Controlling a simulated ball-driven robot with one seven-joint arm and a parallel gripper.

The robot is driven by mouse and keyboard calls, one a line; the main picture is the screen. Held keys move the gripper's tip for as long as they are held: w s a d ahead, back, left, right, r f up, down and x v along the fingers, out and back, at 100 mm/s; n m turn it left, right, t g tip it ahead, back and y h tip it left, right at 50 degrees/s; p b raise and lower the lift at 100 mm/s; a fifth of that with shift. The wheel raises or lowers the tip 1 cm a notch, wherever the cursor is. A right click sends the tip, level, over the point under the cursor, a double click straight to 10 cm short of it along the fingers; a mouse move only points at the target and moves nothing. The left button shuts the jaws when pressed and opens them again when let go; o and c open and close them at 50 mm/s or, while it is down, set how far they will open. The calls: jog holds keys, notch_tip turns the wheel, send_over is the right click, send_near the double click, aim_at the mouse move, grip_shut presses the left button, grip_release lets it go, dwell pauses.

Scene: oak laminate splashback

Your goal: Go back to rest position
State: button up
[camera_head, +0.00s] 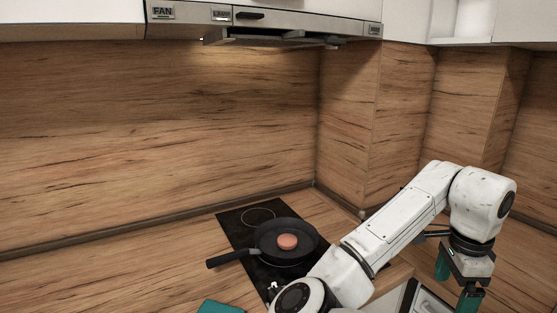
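My gripper (456,281) hangs at the lower right, at the end of my white arm, pointing down. Its two teal fingers stand apart with a gap between them, and I see nothing held there. The lower finger is cut by the bottom edge of the picture. The gripper is to the right of the stove and well clear of the pan.
A dark pan (271,252) with a round orange-brown item (287,242) in it sits on the black cooktop (234,221). A teal object (220,307) lies at the bottom edge. A range hood (270,38) hangs above. The left counter (120,275) is clear.

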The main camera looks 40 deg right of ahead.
jog(key=w+a+f+n+t+h, duration=0.1)
jog(key=w+a+f+n+h, duration=0.15)
jog(key=f+n, duration=0.5)
jog(key=w+a+f+n+t+h, duration=0.1)
jog(key=w+a+f+n+h, duration=0.2)
jog(key=n, duration=0.7)
jog(key=s+a+f+n+y, duration=0.2)
jog(key=a+f+n, duration=0.3)
jog(key=a, duration=0.5)
jog(key=s+a+f+n+y, duration=0.3)
jog(key=s+a+f+n, duration=0.1)
jog(key=a+f, duration=0.5)
jog(key=shift+a+f+n+g, duration=0.35)
jog(key=shift+a+f+g, duration=0.05)
jog(key=shift+s+y, duration=0.1)
jog(key=shift+y, duration=0.15)
